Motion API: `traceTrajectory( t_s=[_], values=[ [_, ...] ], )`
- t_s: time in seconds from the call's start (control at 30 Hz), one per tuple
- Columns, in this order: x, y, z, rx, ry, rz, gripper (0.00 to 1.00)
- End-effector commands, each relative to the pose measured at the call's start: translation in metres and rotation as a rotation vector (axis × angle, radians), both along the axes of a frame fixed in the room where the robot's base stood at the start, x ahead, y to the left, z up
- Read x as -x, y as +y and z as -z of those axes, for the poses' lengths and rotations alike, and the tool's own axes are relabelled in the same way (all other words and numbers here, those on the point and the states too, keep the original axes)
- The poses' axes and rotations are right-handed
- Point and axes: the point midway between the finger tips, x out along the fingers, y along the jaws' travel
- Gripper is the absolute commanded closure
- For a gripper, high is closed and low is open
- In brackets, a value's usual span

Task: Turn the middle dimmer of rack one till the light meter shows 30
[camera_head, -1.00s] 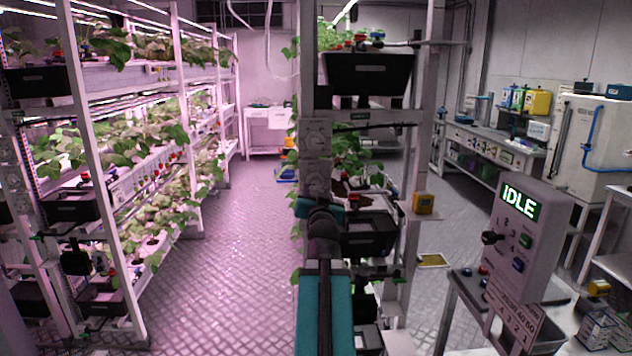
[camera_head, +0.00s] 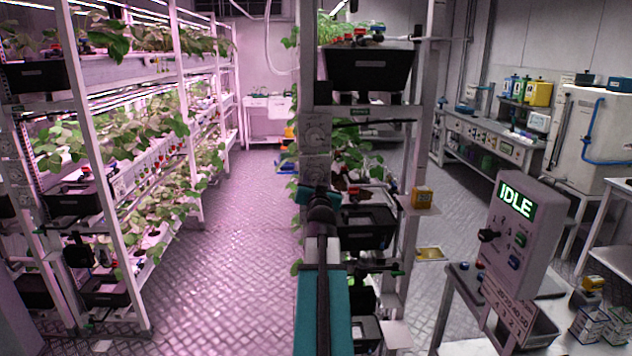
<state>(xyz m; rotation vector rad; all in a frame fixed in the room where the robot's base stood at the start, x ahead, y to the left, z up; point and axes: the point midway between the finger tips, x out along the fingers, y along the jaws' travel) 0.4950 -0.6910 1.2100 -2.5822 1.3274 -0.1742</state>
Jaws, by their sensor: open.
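The middle rack's near post carries pale dimmer plates with round dials. An upper dimmer (camera_head: 318,135) is in clear view. A lower dimmer (camera_head: 316,168) sits under it, right above my gripper in the picture. Any dimmer further down is hidden behind my arm. My gripper (camera_head: 319,192) is seen from behind, at the end of my teal and black arm. It is open, and its fingertips are hard to make out. I cannot tell if it touches a dial. A yellow device (camera_head: 422,197), perhaps the light meter, stands on a small shelf right of the post; its reading is too small.
A planted rack (camera_head: 90,190) fills the left. A control box (camera_head: 517,225) showing IDLE stands at the right on a bench. A black tub (camera_head: 368,70) sits high on the middle rack. The floor aisle (camera_head: 230,250) left of the middle rack is clear.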

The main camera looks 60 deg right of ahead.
Motion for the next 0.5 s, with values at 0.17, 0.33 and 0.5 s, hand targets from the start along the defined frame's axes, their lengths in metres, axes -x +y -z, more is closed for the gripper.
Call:
traceTrajectory(
  t_s=[0.17,0.33,0.5],
  values=[
    [-0.0003,-0.0003,0.0001,0.0,0.0,0.0,0.58],
    [-0.0004,-0.0002,-0.0001,0.0,0.0,0.0,0.68],
    [-0.0004,-0.0001,-0.0002,0.0,0.0,0.0,0.97]
  ],
)
